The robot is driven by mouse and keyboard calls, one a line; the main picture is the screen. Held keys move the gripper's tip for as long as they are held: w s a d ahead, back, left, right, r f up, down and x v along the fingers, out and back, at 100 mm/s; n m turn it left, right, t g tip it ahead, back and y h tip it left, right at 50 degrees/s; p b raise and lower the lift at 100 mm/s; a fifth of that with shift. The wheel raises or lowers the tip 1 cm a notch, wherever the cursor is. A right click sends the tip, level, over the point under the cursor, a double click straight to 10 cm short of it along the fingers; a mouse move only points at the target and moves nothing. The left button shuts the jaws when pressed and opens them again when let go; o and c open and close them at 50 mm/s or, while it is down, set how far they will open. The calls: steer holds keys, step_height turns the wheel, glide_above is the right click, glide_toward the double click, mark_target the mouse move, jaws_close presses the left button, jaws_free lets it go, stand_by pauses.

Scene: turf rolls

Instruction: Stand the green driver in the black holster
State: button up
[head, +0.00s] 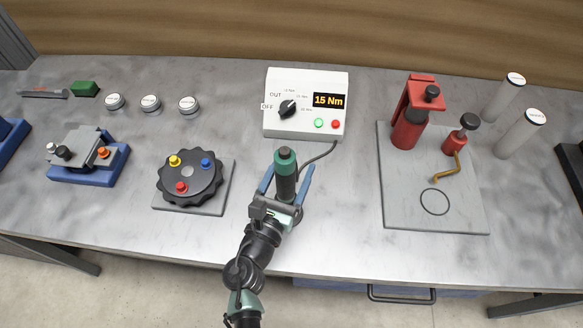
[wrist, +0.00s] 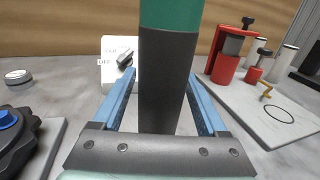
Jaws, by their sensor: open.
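The green driver (head: 286,162) stands upright near the front middle of the bench, with a dark cap on top and a green upper part. Below the green is a dark cylinder (wrist: 163,85); I cannot tell whether it is the driver's own body or a black holster around it. My gripper (head: 286,178) is open, with one blue finger on each side of the dark cylinder. In the wrist view the green part (wrist: 169,13) runs out of the top. The cylinder's foot is hidden behind my gripper's palm.
A white control box (head: 280,85) reading 15 Nm stands behind the driver, with a cable coming forward. A black knobbed dial (head: 189,178) is at left. A grey plate (head: 400,200) with a red clamp (head: 407,130) is at right. A black box (head: 573,170) sits at the right edge.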

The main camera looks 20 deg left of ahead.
steer(key=s+b, duration=0.2)
steer(key=s, duration=1)
steer(key=shift+r, duration=0.15)
steer(key=shift+d, duration=0.1)
